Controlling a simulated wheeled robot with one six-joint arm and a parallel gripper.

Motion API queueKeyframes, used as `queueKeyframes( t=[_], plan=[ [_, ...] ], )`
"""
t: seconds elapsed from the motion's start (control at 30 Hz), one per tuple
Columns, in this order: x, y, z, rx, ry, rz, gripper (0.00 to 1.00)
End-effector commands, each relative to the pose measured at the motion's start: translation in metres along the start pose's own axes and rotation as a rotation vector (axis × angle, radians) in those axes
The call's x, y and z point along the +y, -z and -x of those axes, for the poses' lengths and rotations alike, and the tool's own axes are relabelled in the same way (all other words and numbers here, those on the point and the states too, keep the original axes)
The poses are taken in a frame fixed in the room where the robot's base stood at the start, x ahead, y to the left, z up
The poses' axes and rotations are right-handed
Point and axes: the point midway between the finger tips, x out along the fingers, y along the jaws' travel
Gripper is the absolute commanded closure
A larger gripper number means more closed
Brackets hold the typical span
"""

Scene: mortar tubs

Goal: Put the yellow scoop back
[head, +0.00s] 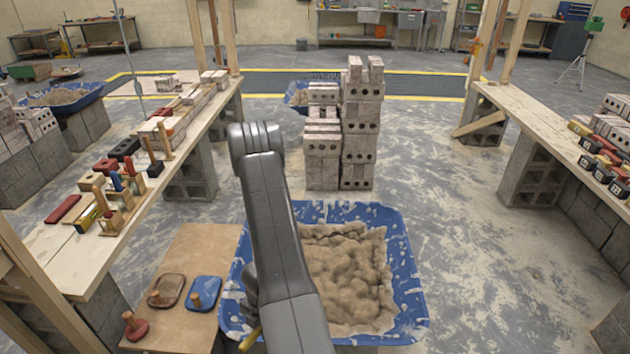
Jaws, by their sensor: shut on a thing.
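A blue mortar tub (408,278) stands in front of me, filled with lumpy tan mortar (345,275). My arm reaches down across its left part. My gripper (251,300) shows only in part, dark, at the left edge of my arm inside the tub's left side. It is shut on the yellow scoop (250,338), of which only a short yellow piece shows below the gripper. My arm hides the rest of the scoop, so I cannot tell whether it touches the mortar.
A brown board (200,262) left of the tub holds a brown float, a blue float (203,293) and a red-based tool (135,326). A plank bench (55,250) with tools runs along the left. Stacked bricks (360,130) stand behind the tub. Floor to the right is clear.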

Motion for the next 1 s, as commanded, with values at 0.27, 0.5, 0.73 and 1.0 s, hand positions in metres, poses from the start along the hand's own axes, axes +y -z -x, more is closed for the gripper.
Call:
queueKeyframes(
  t=[0.27,0.5,0.73,1.0],
  plan=[
    [0.0,0.005,0.025,0.001,0.0,0.0,1.0],
    [0.0,0.005,0.031,0.001,0.0,0.001,1.0],
    [0.0,0.005,0.03,0.001,0.0,0.001,1.0],
    [0.001,0.004,0.031,0.001,-0.002,-0.001,1.0]
  ],
)
